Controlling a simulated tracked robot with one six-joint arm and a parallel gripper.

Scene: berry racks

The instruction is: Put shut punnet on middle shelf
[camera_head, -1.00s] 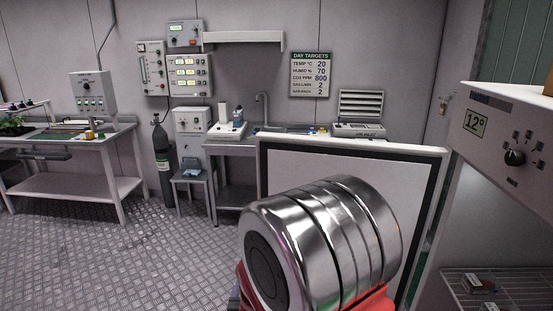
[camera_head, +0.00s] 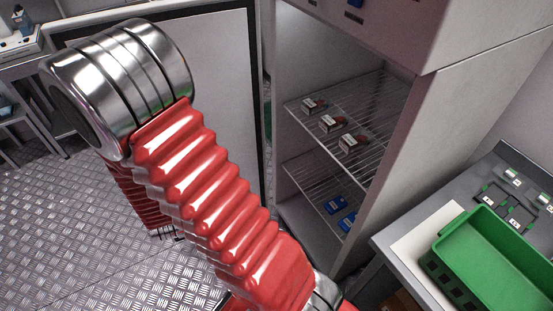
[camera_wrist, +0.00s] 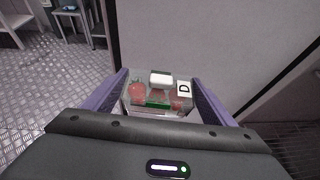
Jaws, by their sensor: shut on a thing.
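A clear punnet with red berries (camera_wrist: 152,92), its lid seemingly shut and a white label marked D on it, is held between the two purple fingers of my gripper (camera_wrist: 155,100). My gripper is shut on it, in front of a plain pale panel. I see no third shelf.
The open cabinet door (camera_head: 225,90) stands left of the cabinet, behind my arm. At the right a bench (camera_head: 385,240) carries a green crate (camera_head: 500,245) and small trays (camera_head: 487,198). The upper shelf has bare wire right of the punnets.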

